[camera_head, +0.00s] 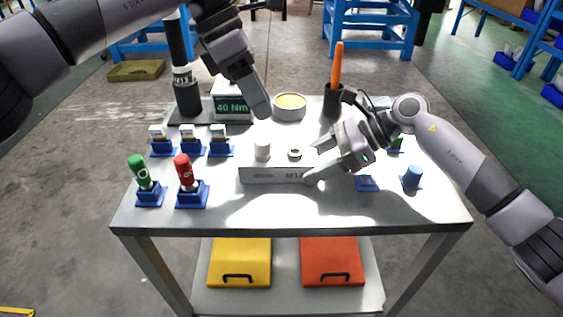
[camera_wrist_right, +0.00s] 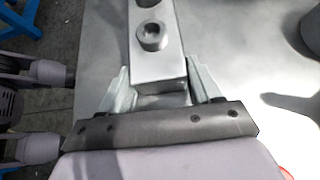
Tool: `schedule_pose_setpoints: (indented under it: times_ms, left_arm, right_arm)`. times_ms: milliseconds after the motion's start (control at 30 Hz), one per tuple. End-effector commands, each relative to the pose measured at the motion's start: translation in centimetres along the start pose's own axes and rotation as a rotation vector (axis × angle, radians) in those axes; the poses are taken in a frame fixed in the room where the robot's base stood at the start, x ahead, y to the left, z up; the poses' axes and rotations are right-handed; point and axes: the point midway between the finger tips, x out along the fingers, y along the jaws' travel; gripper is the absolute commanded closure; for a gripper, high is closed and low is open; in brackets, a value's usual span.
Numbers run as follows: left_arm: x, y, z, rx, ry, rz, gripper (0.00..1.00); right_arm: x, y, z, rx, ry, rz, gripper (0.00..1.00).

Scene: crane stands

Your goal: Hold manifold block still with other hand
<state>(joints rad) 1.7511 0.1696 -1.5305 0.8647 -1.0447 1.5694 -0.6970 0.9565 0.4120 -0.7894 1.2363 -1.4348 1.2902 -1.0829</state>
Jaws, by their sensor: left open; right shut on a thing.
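The manifold block (camera_head: 262,175) is a long light-grey bar lying near the middle of the table. A white cylindrical fitting (camera_head: 262,150) stands on its left part, and a round port (camera_head: 295,153) shows to the right of it. My right gripper (camera_head: 314,168) is shut on the block's right end. In the right wrist view the block (camera_wrist_right: 158,68) sits between the two fingers of that gripper (camera_wrist_right: 158,76), with a round port on top. My left gripper (camera_head: 262,108) is open and raised behind the white fitting, apart from the block; its fingertips are hard to make out.
Green (camera_head: 140,172) and red (camera_head: 184,170) bottles stand in blue holders at front left, with several white-topped pieces behind. A torque display (camera_head: 232,107), a yellowish round tin (camera_head: 290,106) and a dark cup with an orange-handled tool (camera_head: 338,66) stand at the back. The front table strip is clear.

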Motion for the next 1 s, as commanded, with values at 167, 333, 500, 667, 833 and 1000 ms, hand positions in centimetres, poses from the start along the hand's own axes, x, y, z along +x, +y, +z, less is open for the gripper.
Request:
schedule_pose_setpoints:
  times_ms: [167,333,500,667,833,1000]
  left_arm:
    - [0.0,-0.3,0.5,0.091,0.268,0.116,0.49]
    - [-0.5,-0.3,0.6,0.123,0.399,0.178,0.49]
    - [-0.1,-0.1,0.3,0.129,0.431,0.193,0.49]
    - [1.6,0.3,-0.5,0.127,0.429,0.190,0.49]
    - [3.9,0.8,-1.4,0.128,0.428,0.189,0.49]
    - [5.8,1.2,-2.3,0.127,0.426,0.190,0.49]
  right_arm:
    - [0.0,0.0,-0.1,0.000,0.000,0.000,0.78]
    - [0.0,0.0,-0.1,0.001,0.000,0.000,0.78]
    - [0.0,0.0,-0.1,0.001,0.000,0.000,0.78]
    - [0.0,0.0,0.0,0.001,0.000,0.000,0.78]
    - [0.0,0.0,0.0,0.001,0.000,0.000,0.78]
    - [0.0,0.0,0.0,0.001,0.000,0.000,0.78]
